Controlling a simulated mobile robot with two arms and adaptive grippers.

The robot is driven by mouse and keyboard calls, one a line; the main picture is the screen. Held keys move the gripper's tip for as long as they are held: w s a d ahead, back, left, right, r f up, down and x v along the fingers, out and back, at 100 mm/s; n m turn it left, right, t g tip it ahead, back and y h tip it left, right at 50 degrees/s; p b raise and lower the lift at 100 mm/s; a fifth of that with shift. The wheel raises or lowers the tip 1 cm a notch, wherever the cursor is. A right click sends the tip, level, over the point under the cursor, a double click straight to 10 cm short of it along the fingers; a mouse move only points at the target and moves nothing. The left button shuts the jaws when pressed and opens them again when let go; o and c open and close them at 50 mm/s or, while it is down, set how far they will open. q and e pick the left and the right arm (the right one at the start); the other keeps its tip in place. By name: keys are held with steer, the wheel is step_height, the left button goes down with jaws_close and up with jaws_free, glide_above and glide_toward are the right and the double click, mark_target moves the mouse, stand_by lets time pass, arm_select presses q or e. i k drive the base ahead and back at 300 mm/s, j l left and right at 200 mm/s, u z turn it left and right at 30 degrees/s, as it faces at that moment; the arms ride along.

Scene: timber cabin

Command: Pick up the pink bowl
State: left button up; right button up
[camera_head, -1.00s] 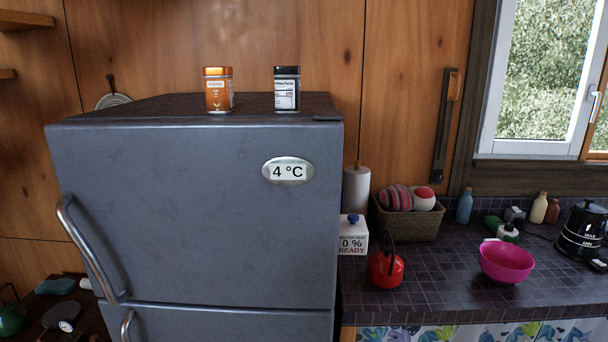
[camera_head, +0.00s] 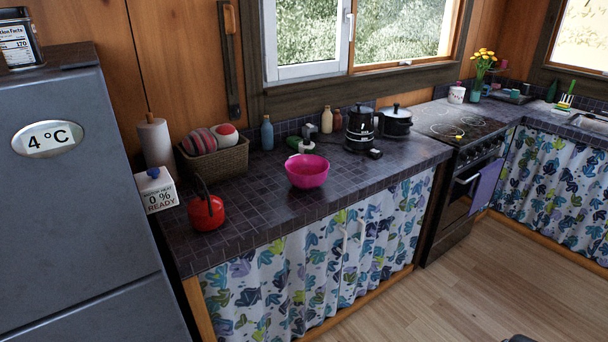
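A red kettle (camera_head: 206,210) and white box (camera_head: 157,190) stand left of the bowl, with a basket (camera_head: 214,160) behind. A black kettle (camera_head: 360,130) and pot (camera_head: 396,122) are at right. The fridge (camera_head: 80,200) fills the left.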

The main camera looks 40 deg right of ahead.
mark_target(306, 172)
steer(key=i+l+u, duration=0.1)
steer(key=l, duration=0.8)
steer(key=l+u, duration=0.1)
steer(key=l, duration=0.85)
steer(key=i, duration=0.05)
